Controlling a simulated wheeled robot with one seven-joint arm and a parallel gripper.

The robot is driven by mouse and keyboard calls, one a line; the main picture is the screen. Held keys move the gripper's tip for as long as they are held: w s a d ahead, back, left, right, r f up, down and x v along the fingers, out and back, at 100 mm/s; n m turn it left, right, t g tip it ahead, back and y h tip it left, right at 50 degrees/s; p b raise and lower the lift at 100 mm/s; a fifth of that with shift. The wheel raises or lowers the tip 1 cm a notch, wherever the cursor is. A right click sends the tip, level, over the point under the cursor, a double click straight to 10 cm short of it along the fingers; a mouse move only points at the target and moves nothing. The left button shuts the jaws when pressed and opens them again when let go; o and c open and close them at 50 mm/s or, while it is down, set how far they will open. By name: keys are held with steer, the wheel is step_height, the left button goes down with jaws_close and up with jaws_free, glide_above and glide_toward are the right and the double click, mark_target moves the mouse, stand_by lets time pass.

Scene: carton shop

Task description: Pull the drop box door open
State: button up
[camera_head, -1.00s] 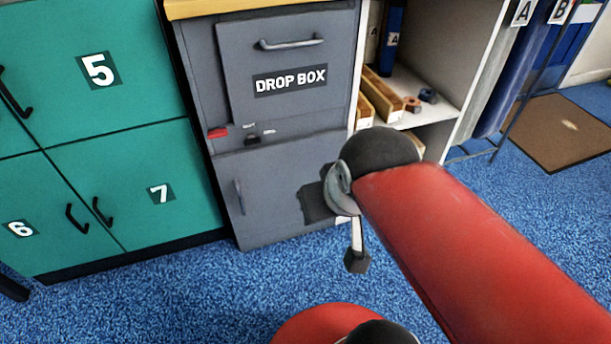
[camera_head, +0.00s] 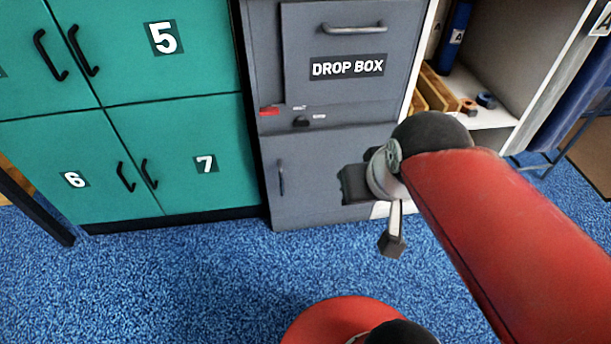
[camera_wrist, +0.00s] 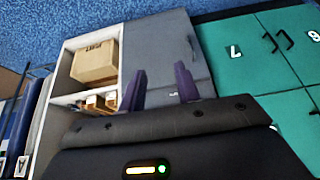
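The grey drop box cabinet (camera_head: 268,60) stands beside the teal lockers. Its upper panel (camera_head: 350,90), labelled DROP BOX, has a horizontal bar handle (camera_head: 354,27) and looks closed. Its lower door (camera_head: 315,150) has an upright handle (camera_head: 281,178) near its left edge and also looks closed. My gripper (camera_head: 352,185) is in front of the lower door, to the right of that handle and apart from it. In the wrist view, turned upside down, my gripper (camera_wrist: 161,88) has its two purple fingers spread, with nothing between them. The lower door (camera_wrist: 155,50) shows beyond them.
Teal lockers (camera_head: 200,125) with black handles stand left of the cabinet. An open white shelf (camera_head: 490,118) with wooden trays stands right; the wrist view shows a carton (camera_wrist: 95,63) in it. Blue carpet (camera_head: 190,270) in front is clear. A dark post (camera_head: 35,205) is at left.

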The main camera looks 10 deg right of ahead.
steer(key=w+a+f+g+y+b, duration=0.1)
steer(key=w+a+f+b, duration=0.1)
steer(key=w+f, duration=0.35)
steer(key=w+a+f+y+b, duration=0.1)
steer(key=w+a+f+b, duration=0.1)
steer(key=w, duration=0.6)
steer(key=n+h+b, duration=0.1)
steer(key=n+b, duration=0.1)
steer(key=b, duration=0.2)
glide_above(281, 176)
steer(key=s, duration=0.3)
step_height(281, 176, down, 14)
steer(key=x, duration=0.2)
steer(key=b+x, duration=0.1)
steer(key=x, duration=0.5)
steer(key=shift+w+d+b, duration=0.25)
steer(key=shift+d+b, duration=0.15)
steer(key=shift+r, duration=0.1)
steer(key=shift+c, duration=0.4)
jaws_close()
